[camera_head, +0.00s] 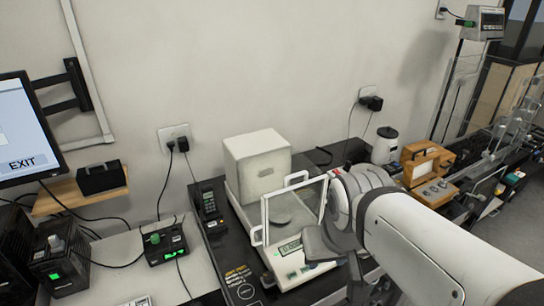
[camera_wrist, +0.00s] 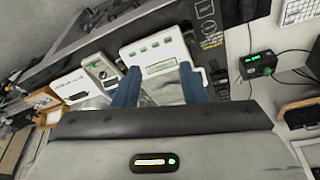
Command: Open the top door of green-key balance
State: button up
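The balance (camera_head: 258,160) stands on the dark bench in the middle of the head view, with a white rear housing and a clear draft shield (camera_head: 266,216) framed in white. One white handle (camera_head: 296,179) shows at the shield's upper edge and another at its left side. Its front panel has a lit display (camera_head: 290,247); green keys show on the panel in the wrist view (camera_wrist: 155,48). Whether the top door is open I cannot tell. My gripper (camera_wrist: 159,72) has two blue fingers apart with nothing held between them, over the balance area. My arm hides the shield's right side in the head view.
A handset (camera_head: 208,203) and a green-lit box (camera_head: 167,243) are left of the balance. A white canister (camera_head: 385,146) and a wooden case (camera_head: 426,168) stand to the right. Cables run along the wall. A monitor (camera_head: 24,128) is at far left.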

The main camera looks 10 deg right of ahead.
jog(key=shift+w+r, duration=0.15)
jog(key=shift+w, duration=0.05)
jog(key=shift+c, duration=0.5)
jog(key=m+g+b, duration=0.1)
jog(key=m+b, duration=0.1)
jog(key=m, duration=1.2)
send_near(297, 174)
jog(key=shift+y, duration=0.4)
jog(key=x, duration=0.5)
jog(key=p+x, duration=0.1)
jog(key=x, duration=0.1)
jog(key=shift+w+d+f, duration=0.15)
jog(key=shift+d+f, duration=0.15)
jog(key=shift+f, duration=0.1)
grip_shut()
